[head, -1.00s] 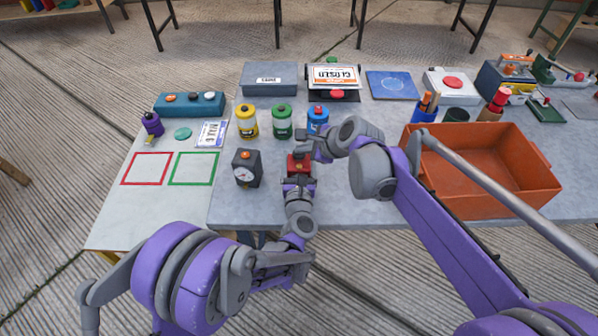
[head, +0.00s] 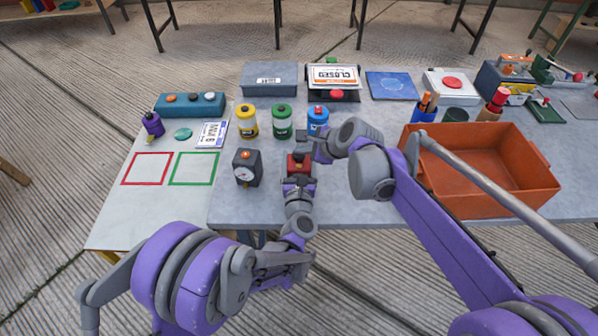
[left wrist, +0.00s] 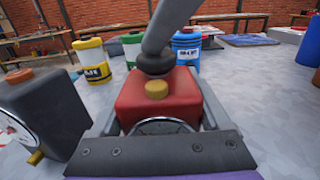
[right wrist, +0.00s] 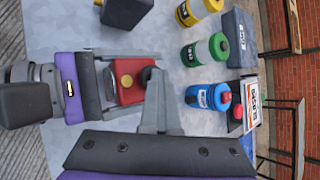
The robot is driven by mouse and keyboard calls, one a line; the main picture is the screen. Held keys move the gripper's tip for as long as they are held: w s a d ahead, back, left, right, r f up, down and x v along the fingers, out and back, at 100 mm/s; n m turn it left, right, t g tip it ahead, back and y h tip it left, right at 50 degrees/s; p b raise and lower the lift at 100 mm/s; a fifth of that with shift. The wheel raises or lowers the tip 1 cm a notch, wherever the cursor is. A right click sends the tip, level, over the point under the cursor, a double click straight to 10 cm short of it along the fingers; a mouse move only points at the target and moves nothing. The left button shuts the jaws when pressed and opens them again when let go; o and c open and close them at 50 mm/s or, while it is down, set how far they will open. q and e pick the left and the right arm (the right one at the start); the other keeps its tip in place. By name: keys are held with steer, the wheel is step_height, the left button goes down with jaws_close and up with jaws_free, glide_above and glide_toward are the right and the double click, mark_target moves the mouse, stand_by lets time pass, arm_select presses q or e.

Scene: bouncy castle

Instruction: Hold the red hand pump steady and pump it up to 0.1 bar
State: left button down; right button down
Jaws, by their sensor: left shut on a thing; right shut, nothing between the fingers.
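The red hand pump (head: 299,162) stands on the grey table, with a yellow disc on top and a black knob behind it in the left wrist view (left wrist: 158,100). My left gripper (head: 298,180) is shut around the pump's body from the front. My right gripper (head: 303,138) is shut and empty, its fingertips at the black knob (right wrist: 148,76); whether they press it I cannot tell. The dark gauge box (head: 247,168) with an orange knob and round dial stands left of the pump. Its dial is too small to read.
Yellow (head: 247,121), green (head: 282,121) and blue (head: 318,119) canisters stand behind the pump. An orange crate (head: 430,180) stands to the right. A whiter table section with red (head: 123,170) and green outlined squares lies at left. The front edge is close.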

arm_select(q)
steer(key=shift+s, duration=0.15)
arm_select(e)
steer(key=shift+d+f, duration=0.15)
steer(key=shift+f, duration=0.2)
arm_select(q)
steer(key=shift+w+f, duration=0.2)
steer(key=shift+w, duration=0.05)
arm_select(e)
steer(key=shift+w+r, duration=0.1)
steer(key=shift+r, duration=2.9)
